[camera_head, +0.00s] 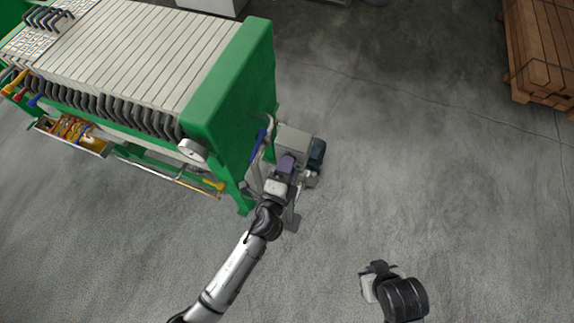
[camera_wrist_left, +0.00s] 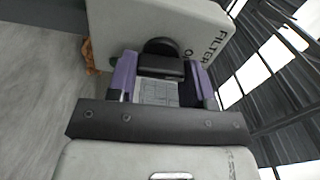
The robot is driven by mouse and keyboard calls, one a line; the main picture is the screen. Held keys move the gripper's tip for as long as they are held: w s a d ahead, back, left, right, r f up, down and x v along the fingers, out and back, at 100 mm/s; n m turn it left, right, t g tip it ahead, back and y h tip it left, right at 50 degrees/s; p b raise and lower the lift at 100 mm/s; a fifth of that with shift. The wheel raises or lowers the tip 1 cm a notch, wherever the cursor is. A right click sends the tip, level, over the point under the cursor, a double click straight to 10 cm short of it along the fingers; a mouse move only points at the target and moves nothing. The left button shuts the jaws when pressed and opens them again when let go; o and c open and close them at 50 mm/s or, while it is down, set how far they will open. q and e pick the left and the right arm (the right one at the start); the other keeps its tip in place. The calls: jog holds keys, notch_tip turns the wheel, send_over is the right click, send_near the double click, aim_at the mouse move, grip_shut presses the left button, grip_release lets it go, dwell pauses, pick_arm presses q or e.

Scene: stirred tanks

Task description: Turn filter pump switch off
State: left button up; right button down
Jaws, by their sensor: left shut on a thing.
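The filter pump switch is a round black knob (camera_wrist_left: 160,46) with a dark bar across it, on the face of a light grey box (camera_wrist_left: 112,28) with "FILTER" lettering, partly cut off. In the head view this box (camera_head: 293,138) stands beside the green end of the filter press. My left gripper (camera_wrist_left: 161,76), with purple fingers, is shut on the knob's bar, one finger on each side. In the head view my left gripper (camera_head: 287,166) reaches the box from below and hides the knob. My right gripper (camera_head: 378,268) is away from it, over bare floor; its jaws are unclear.
The green filter press (camera_head: 232,85) with pale plates fills the upper left. Its pressure gauge (camera_head: 192,150) and a blue-handled valve (camera_head: 258,142) are close to my left arm. A blue pump motor (camera_head: 316,153) sits right of the box. Wooden crates (camera_head: 543,50) stand far right. The floor between is clear.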

pick_arm(q)
jog(key=shift+m, duration=0.6)
jog(key=o, duration=0.9)
jog(key=b+v, duration=0.1)
jog(key=v, duration=1.2)
jog(key=shift+s+a, duration=0.2)
jog(key=shift+s, duration=0.2)
